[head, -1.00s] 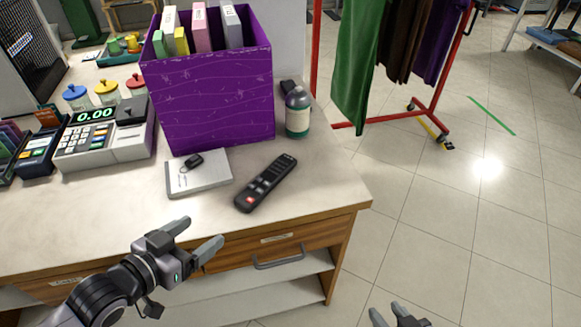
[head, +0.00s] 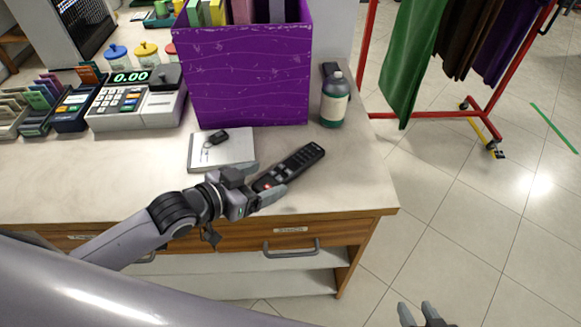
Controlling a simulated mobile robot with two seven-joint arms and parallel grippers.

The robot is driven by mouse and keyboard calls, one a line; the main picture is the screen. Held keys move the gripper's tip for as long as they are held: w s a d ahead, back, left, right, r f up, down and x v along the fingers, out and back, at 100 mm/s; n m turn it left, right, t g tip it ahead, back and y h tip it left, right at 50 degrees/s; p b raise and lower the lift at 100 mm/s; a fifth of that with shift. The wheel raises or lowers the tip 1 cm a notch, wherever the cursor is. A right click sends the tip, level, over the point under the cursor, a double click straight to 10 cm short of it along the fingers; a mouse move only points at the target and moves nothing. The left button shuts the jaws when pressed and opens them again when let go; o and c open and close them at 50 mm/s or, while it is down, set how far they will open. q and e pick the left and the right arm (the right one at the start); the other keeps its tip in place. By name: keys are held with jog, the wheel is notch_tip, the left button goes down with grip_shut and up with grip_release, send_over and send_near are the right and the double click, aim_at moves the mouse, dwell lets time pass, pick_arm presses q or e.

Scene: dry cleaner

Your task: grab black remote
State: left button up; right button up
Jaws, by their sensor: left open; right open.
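The black remote (head: 298,164) lies flat on the counter near its front right corner, tilted up to the right, with a red button near its lower end. My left gripper (head: 268,182) is open at the remote's lower left end. Its fingers overlap that end in the head view; I cannot tell whether they touch it. Part of the remote's lower end is hidden behind the fingers. My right gripper (head: 418,312) is open and empty at the bottom edge, over the floor, away from the counter.
A grey notebook (head: 205,155) with a black key fob (head: 217,137) lies left of the remote. Behind stand a purple box (head: 245,80) of files and a bottle (head: 334,100). A cash register (head: 132,104) is at left. The counter right of the remote is clear.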

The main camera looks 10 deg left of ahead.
aim_at(290, 169)
pick_arm(q)
jog(key=shift+x, duration=1.3)
jog(key=c, duration=1.1)
jog(key=shift+r, duration=0.2)
jog(key=shift+c, duration=0.2)
